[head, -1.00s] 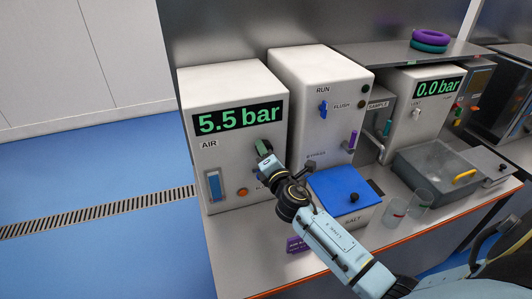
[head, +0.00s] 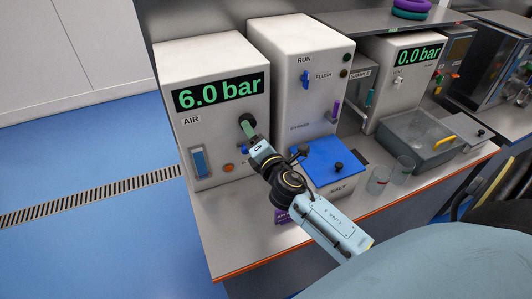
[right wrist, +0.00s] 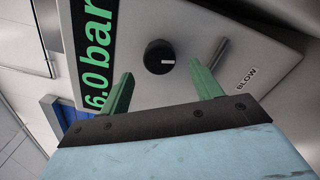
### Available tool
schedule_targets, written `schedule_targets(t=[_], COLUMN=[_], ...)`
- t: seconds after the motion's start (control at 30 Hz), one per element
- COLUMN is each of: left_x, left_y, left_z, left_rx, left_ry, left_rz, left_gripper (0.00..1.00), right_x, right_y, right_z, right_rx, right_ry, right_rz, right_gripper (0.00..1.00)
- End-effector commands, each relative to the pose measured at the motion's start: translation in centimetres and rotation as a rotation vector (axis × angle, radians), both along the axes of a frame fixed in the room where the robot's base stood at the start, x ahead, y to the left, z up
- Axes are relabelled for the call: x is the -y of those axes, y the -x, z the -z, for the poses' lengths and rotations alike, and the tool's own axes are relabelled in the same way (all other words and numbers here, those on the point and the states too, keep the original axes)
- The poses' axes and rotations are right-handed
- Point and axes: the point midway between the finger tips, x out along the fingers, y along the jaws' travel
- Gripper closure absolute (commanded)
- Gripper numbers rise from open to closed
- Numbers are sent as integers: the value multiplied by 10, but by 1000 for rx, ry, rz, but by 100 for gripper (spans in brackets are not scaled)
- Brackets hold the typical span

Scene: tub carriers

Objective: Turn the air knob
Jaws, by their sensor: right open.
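The air knob (head: 246,121) is a round dark knob on the front of the white AIR unit (head: 215,150), below its display (head: 220,92), which reads 6.0 bar. In the right wrist view the knob (right wrist: 159,57) shows a pale pointer mark. My right gripper (head: 249,132) is in front of the knob in the head view. In the right wrist view my right gripper (right wrist: 164,84) has its two green fingers apart, with nothing between them. The knob lies just beyond the fingertips, and no finger appears to touch it. My left gripper is not in view.
A blue switch (head: 199,162) and an orange button (head: 228,168) sit low on the AIR unit. A RUN/FLUSH unit (head: 300,100) and a blue-lidded SALT box (head: 330,158) stand to the right. Two clear beakers stand near the bench edge, before a grey basin (head: 415,145).

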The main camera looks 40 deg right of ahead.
Motion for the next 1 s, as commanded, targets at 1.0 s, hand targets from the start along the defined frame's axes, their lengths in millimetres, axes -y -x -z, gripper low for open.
schedule_targets(t=[1.0], left_x=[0], left_y=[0], left_z=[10], left_rx=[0], left_ry=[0], left_rz=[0], left_gripper=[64], right_x=[-20], right_y=[83], right_z=[0], right_rx=[-1], right_ry=[1], right_rz=[0], right_gripper=[36])
